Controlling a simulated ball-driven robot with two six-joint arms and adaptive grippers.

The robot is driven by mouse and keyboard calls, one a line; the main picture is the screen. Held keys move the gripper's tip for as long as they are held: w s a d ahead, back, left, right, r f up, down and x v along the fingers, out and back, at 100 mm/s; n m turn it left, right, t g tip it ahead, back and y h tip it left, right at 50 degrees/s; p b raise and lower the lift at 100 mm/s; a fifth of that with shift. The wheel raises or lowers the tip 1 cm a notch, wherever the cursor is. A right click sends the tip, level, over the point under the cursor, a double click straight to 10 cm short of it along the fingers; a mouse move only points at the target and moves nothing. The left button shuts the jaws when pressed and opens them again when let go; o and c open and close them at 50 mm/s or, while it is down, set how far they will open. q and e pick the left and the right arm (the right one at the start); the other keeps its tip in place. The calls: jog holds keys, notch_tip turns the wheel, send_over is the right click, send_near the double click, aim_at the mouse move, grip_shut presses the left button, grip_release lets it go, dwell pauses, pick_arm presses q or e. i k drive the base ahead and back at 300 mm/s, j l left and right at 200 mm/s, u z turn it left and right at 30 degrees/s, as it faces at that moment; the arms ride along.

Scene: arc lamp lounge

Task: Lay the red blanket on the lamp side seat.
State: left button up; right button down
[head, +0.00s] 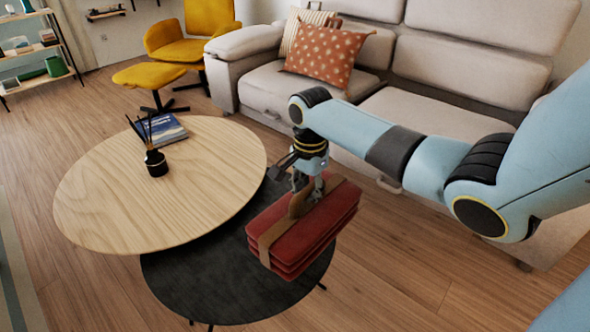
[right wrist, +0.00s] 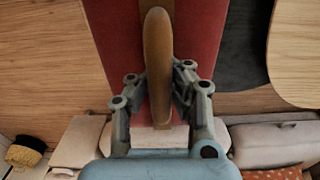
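The red blanket (head: 318,232) is folded into a thick stack with a brown strap and a carrying handle (right wrist: 158,60). My right gripper (head: 308,176) is shut on the handle, its fingers on both sides of it. The blanket hangs below, in front of the dark low table, seemingly in the air. In the right wrist view the blanket (right wrist: 205,35) runs behind the fingers. The pale sofa has a left seat (head: 275,85) with cushions and a seat (head: 400,108) to its right, partly behind my arm. No lamp shows. My left gripper is not in view.
A round wooden table (head: 110,205) overlaps the dark table (head: 190,280); it bears a blue book (head: 165,130) and a black reed diffuser (head: 156,162). A patterned orange cushion (head: 325,55) leans on the sofa. A yellow chair (head: 190,40) and footstool (head: 148,75) stand behind.

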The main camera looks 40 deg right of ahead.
aim_at(438, 132)
jog(key=l, duration=1.95)
jog(key=k+l, duration=0.1)
jog(key=l, duration=1.85)
